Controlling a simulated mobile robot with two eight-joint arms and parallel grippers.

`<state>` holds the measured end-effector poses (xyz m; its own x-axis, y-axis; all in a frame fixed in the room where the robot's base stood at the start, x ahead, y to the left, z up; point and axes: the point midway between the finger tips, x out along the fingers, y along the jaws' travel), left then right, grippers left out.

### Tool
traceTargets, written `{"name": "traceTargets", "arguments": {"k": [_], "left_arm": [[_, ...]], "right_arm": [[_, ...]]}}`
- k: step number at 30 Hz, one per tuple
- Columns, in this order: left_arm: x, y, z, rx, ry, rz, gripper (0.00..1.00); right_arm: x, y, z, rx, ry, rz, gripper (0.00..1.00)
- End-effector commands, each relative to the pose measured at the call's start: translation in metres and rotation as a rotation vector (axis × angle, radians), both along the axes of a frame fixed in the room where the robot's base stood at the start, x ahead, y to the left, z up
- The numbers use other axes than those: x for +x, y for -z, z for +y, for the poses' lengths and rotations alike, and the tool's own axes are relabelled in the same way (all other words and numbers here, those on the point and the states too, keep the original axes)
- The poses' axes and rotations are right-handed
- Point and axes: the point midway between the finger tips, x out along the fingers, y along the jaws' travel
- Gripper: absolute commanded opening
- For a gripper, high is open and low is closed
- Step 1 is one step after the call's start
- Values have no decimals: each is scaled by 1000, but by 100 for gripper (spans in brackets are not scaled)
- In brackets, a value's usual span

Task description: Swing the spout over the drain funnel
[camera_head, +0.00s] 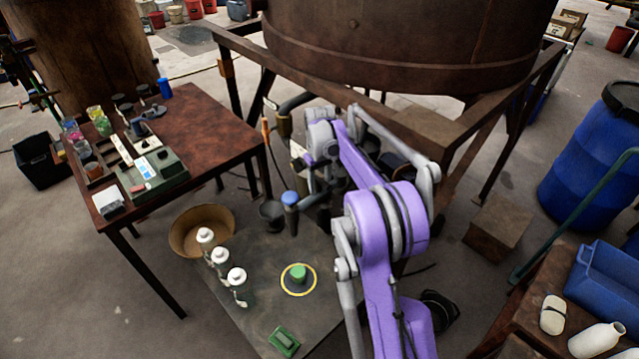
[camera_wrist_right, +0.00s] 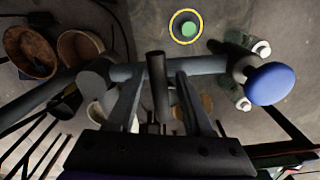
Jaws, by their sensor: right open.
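A grey pipe, which looks like the spout (camera_wrist_right: 205,66), runs across the right wrist view, with a blue knob (camera_wrist_right: 270,84) at its right end. The blue knob (camera_head: 290,198) also shows in the head view, below the big brown vat (camera_head: 370,40). A dark grey cup (camera_head: 272,215) beside the knob may be the drain funnel; I cannot tell for sure. My right gripper (camera_wrist_right: 158,78) is open, with its two fingers pointing at the pipe and a dark upright bar between them. I cannot tell whether they touch. In the head view my purple arm partly hides this area. My left gripper is not in view.
A rusty table (camera_head: 205,130) is at left, a blue barrel (camera_head: 590,150) at right.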

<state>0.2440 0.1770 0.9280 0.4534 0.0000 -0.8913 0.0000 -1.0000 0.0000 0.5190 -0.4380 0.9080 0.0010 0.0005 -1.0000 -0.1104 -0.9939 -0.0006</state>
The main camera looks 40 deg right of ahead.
Motion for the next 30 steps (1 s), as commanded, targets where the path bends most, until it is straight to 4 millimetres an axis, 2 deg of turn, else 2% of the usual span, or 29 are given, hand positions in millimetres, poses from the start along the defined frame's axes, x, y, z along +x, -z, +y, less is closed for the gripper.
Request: {"name": "traceTargets", "arguments": {"k": [4,12,30], "left_arm": [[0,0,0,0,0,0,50],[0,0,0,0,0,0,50],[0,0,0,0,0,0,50]], "right_arm": [[0,0,0,0,0,0,49],[0,0,0,0,0,0,1],[0,-1,0,0,1,0,0]]}}
